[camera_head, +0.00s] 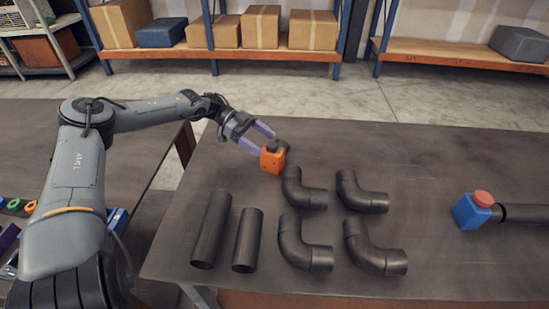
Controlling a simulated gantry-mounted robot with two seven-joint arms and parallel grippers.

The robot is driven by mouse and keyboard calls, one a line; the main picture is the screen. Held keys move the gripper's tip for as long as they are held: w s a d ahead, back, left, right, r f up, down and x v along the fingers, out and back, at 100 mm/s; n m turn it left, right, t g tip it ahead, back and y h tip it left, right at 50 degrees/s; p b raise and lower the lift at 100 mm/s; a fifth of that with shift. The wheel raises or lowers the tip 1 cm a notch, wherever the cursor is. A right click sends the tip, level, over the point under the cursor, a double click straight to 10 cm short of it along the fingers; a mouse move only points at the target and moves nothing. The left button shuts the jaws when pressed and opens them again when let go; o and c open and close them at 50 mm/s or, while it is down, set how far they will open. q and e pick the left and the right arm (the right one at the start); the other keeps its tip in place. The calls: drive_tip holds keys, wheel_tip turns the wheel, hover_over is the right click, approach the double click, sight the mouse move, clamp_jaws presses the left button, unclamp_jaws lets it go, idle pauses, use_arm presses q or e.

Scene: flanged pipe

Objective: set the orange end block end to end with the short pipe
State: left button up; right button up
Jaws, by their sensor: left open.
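The orange end block (271,162) sits on the dark table near its back left, with a dark round part showing at its top and back. My left gripper (265,143) is open, its two purple fingers pointing at the block. The fingertips are close to the block's upper left side; I cannot tell whether they touch it. The short pipe (247,241) lies on the table toward the front, apart from the block, beside a slightly longer pipe (211,230). My right gripper is not in view.
Several black elbow pipes, including one near the block (303,190) and one at front right (374,249), lie right of the straight pipes. A blue block with a red top (472,211) meets a dark pipe (525,214) at the right. The table's back right is clear.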

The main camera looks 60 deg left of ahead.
sight(273, 145)
use_arm(q)
drive_tip(key=b+x, duration=0.2)
drive_tip(key=x, duration=0.1)
drive_tip(key=shift+w+d+f, duration=0.15)
drive_tip(key=shift+f, duration=0.1)
drive_tip(key=shift+w+d, duration=0.3)
drive_tip(key=shift+d, duration=0.2)
clamp_jaws()
drive_tip(key=shift+r, duration=0.15)
